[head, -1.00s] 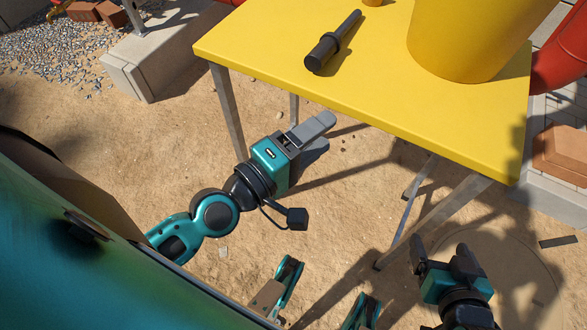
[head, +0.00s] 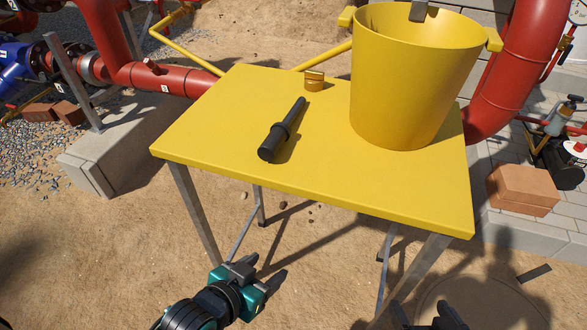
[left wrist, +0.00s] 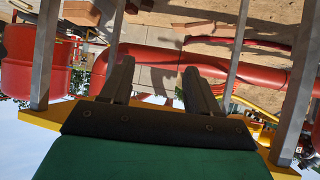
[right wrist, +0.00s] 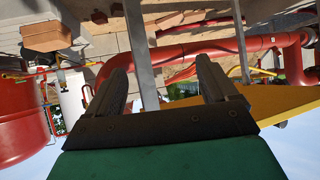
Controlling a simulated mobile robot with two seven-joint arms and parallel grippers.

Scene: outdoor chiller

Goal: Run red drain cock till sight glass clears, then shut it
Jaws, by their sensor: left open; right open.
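I cannot clearly make out the red drain cock or the sight glass in any view. At the right edge of the head view, a small grey valve fitting (head: 558,122) with a dark top stands by yellow piping; a small red part (head: 579,147) shows just below it. My left gripper (head: 258,277) is open and empty, low in front of the yellow table (head: 330,185); its fingers also show in the left wrist view (left wrist: 160,85). My right gripper (head: 430,318) is open, partly cut off at the bottom edge; its empty fingers show in the right wrist view (right wrist: 163,80).
Bricks (head: 522,187) lie on the right kerb. Sandy ground in front is open.

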